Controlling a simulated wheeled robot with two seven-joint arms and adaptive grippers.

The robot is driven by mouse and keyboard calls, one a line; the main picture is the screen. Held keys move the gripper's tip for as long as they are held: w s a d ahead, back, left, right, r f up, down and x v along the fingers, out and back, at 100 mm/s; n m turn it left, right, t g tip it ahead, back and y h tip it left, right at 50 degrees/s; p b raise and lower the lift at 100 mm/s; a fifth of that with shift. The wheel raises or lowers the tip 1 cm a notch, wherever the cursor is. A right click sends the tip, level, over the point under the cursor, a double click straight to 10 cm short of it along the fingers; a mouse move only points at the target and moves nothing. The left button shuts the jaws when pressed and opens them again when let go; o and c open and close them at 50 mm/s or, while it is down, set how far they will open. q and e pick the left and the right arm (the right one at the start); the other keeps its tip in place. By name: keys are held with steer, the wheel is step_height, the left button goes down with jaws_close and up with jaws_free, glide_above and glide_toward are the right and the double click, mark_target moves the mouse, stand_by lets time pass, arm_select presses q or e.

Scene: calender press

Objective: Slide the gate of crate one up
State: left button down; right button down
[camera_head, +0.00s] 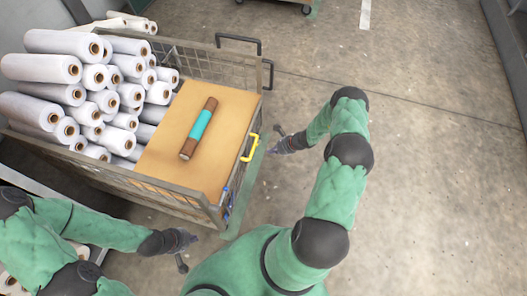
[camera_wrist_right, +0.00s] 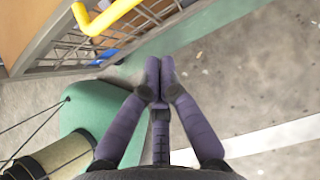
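A wire-mesh crate (camera_head: 212,212) stands left of centre in the head view. A yellow handle (camera_head: 250,148) sits on its right side, near the top; it also shows at the upper left of the right wrist view (camera_wrist_right: 107,17). I cannot tell from these frames whether the gate is raised. My right gripper (camera_head: 272,150) is just right of the yellow handle, apart from it. In the right wrist view its purple fingers (camera_wrist_right: 160,72) are together with nothing visible between them. My left gripper (camera_head: 190,239) is in front of the crate's near side, its fingers too small to judge.
Many white rolls (camera_head: 98,76) fill the crate's left part. A brown board (camera_head: 170,140) lies in its right part, bearing a brown and teal roll (camera_head: 200,128). Blue parts (camera_wrist_right: 105,57) show below the handle. Concrete floor (camera_head: 430,150) on the right is free.

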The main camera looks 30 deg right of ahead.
steer(key=b+x, duration=0.4)
steer(key=x, duration=0.6)
steer(key=r, duration=0.4)
steer(key=shift+a+r+b, duration=0.1)
steer(key=shift+a+b, duration=0.15)
steer(key=shift+b, duration=0.1)
steer(key=shift+r, duration=0.1)
step_height(320, 180, up, 25)
steer(key=p, duration=1.5)
steer(key=shift+w+p, duration=0.3)
steer(key=shift+p, duration=0.05)
steer(key=shift+d, duration=0.1)
step_height(320, 180, down, 5)
steer(key=b, duration=0.4)
steer(key=p+v, duration=0.3)
steer(key=v, duration=0.8)
steer(key=shift+s+p, duration=0.3)
steer(key=shift+p, duration=0.1)
